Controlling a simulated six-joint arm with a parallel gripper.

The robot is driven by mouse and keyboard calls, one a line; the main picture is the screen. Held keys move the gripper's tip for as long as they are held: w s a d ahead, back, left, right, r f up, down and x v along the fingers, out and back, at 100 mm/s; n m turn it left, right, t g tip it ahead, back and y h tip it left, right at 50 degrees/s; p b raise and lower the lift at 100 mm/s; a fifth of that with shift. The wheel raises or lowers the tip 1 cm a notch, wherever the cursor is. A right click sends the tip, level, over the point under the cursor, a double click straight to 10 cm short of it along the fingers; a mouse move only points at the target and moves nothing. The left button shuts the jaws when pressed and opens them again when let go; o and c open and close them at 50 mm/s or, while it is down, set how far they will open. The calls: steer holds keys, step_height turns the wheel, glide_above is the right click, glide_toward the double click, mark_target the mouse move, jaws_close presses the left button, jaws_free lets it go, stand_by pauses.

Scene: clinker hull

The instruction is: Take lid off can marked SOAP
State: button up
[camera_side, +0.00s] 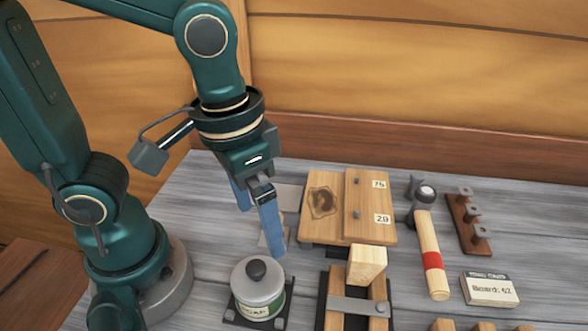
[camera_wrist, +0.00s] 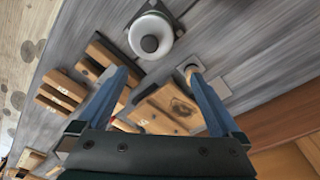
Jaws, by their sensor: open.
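The can (camera_side: 262,310) stands upright on a dark square base in the side view, at the front centre. Its pale grey lid (camera_side: 243,287) is on it, with a black knob (camera_side: 257,270) on top. The green and white label is too small to read. In the wrist view, the lid (camera_wrist: 162,30) with its knob (camera_wrist: 149,43) shows at the top, beyond the fingertips. My gripper (camera_side: 257,222) has blue fingers, spread apart and empty, above and behind the can; it also shows in the wrist view (camera_wrist: 160,76).
Right of my gripper lie wooden boards (camera_side: 325,215) marked 75 and 29. A clamped wood block (camera_side: 367,266) stands close right of the can. Farther right are a hammer (camera_side: 431,250), a pegged rack (camera_side: 467,222) and a sign (camera_side: 489,289). Flat grey plates (camera_side: 289,197) lie behind the fingers.

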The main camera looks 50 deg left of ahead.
mark_target(259, 265)
steer(key=shift+s+d+f+m+g, duration=0.3)
steer(key=shift+s+d+f+m, duration=0.05)
steer(key=shift+d+f, duration=0.2)
steer(key=shift+s+d+f+m+g, duration=0.3)
steer(key=shift+s+d+f+m, duration=0.05)
steer(key=shift+d+f, duration=0.2)
steer(key=shift+f, duration=2.45)
steer(key=c, duration=1)
